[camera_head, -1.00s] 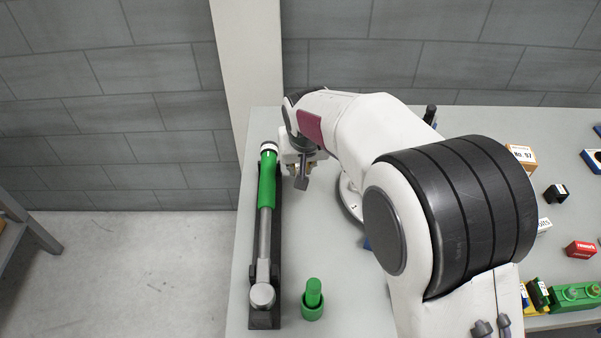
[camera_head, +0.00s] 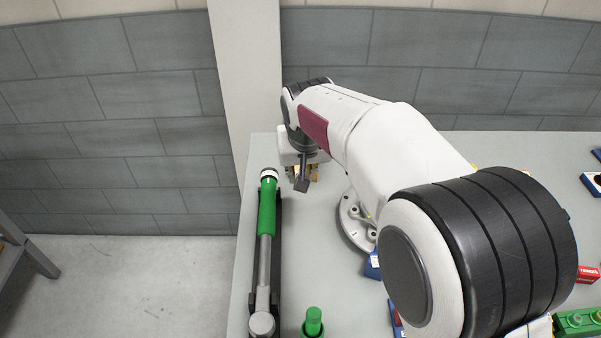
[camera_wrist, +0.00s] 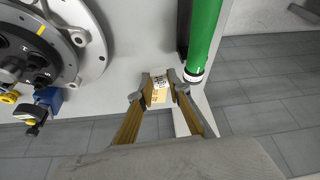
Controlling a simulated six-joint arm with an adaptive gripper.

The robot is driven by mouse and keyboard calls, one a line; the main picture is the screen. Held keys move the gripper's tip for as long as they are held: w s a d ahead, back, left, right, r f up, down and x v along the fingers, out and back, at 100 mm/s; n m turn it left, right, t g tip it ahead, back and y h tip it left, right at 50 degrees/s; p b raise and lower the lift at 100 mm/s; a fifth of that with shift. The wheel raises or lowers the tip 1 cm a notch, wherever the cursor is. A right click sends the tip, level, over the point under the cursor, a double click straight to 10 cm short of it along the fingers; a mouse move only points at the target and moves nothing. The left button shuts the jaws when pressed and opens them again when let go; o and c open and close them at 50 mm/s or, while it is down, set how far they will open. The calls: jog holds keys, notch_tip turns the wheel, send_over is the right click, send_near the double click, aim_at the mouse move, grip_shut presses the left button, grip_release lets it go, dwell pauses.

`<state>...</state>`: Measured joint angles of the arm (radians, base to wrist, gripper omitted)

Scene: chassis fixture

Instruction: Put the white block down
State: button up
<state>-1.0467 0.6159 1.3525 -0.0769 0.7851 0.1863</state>
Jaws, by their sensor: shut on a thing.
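My gripper (camera_wrist: 159,86) is shut on a small block (camera_wrist: 158,84) in the wrist view. The block has a white face with dark print and a yellowish-tan face towards the camera. In the head view my gripper (camera_head: 304,178) hangs over the back left of the grey table (camera_head: 258,150), just right of the green cylinder's upper end. The block cannot be made out clearly there. Whether the block touches the table cannot be told.
A green cylinder on a grey rod (camera_head: 266,210) lies along the table's left side, close to my gripper. A smaller green part (camera_head: 313,322) stands at the front. My round base flange is right of the gripper. A blue-and-black part (camera_wrist: 40,108) shows in the wrist view.

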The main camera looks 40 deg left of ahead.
dwell(0.4)
jog(key=w+d+r, duration=0.1)
jog(key=w+d, duration=0.2)
jog(key=d, duration=0.1)
jog(key=w+d+m, duration=0.1)
jog(key=w+d, duration=0.3)
jog(key=d, duration=0.1)
jog(key=w+d+r+m, duration=0.1)
jog(key=w+d, duration=0.2)
jog(key=d, duration=0.2)
jog(key=shift+w+r, duration=0.2)
jog(key=shift+r, duration=0.1)
jog(key=w+d+f+m+t+h, duration=0.1)
jog(key=w+d+m, duration=0.15)
jog(key=d, duration=1.15)
jog(key=w+d+f+m+h, duration=0.1)
jog(key=w+d+m, duration=0.15)
jog(key=d, duration=1.25)
jog(key=s+d+f+m, duration=0.1)
jog(key=s+d, duration=0.1)
jog(key=d, duration=0.2)
jog(key=s+d+f+m+h, duration=0.1)
jog(key=d, duration=0.4)
jog(key=s+d+f+m, duration=0.1)
jog(key=s+d, duration=0.1)
jog(key=d, duration=0.3)
jog(key=shift+s+d+t, duration=0.25)
jog(key=shift+s+t, duration=0.05)
jog(key=shift+s+d, duration=0.35)
jog(key=shift+d, duration=0.2)
